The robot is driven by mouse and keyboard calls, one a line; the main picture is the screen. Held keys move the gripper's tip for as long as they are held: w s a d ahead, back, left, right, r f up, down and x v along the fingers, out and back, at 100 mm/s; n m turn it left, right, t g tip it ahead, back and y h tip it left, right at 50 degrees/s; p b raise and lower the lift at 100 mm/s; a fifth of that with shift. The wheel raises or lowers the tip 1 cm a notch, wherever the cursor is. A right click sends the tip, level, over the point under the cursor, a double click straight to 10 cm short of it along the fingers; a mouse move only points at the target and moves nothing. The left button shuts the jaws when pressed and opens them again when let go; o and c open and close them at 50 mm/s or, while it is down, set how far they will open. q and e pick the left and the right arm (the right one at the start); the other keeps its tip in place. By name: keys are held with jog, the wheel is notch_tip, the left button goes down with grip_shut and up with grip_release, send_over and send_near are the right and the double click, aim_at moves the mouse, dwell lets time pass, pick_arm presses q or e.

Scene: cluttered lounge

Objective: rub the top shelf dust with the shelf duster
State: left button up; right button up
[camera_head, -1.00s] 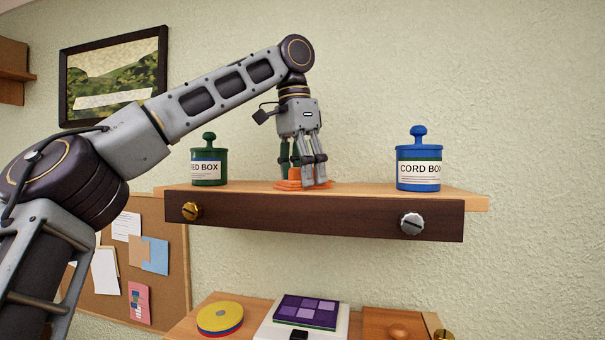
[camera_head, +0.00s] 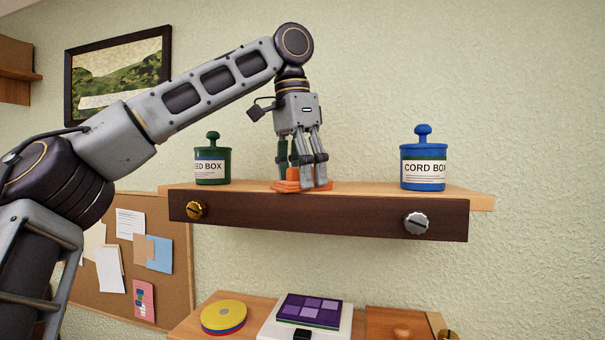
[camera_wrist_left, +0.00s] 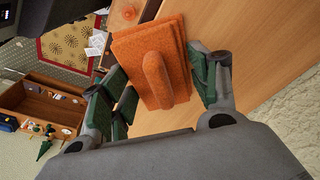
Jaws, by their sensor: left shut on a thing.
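The orange shelf duster (camera_head: 287,187) rests on the light wooden top of the upper shelf (camera_head: 365,190), near its front edge. My left gripper (camera_head: 308,183) points down from above and is shut on the duster. In the left wrist view, the duster's ribbed pad and raised grip (camera_wrist_left: 157,75) lie between the green-padded fingers. The fingers hide part of the duster in the head view. I cannot make out any dust on the shelf. My right gripper is not in view.
A green lidded jar (camera_head: 212,165) stands left of the gripper, a blue CORD BOX jar (camera_head: 423,165) to the right. Bare shelf lies between gripper and blue jar. A lower surface holds a yellow disc (camera_head: 223,317) and a purple-topped box (camera_head: 310,309).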

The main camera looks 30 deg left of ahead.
pick_arm(q)
jog(key=shift+a+f, duration=0.15)
jog(key=shift+s+a, duration=0.2)
jog(key=shift+a, duration=0.3)
jog(key=shift+s+a, duration=0.15)
jog(key=shift+a, duration=0.3)
jog(key=shift+w+d+r, duration=0.15)
jog(key=shift+r, duration=0.05)
jog(key=shift+w, duration=0.1)
jog(key=shift+w+a+f, duration=0.1)
jog(key=shift+w+a, duration=0.15)
jog(key=shift+w, duration=0.55)
jog(key=shift+w+a+f, duration=0.1)
jog(key=shift+w+a, duration=0.1)
jog(key=shift+w, duration=0.55)
jog(key=shift+w, duration=0.15)
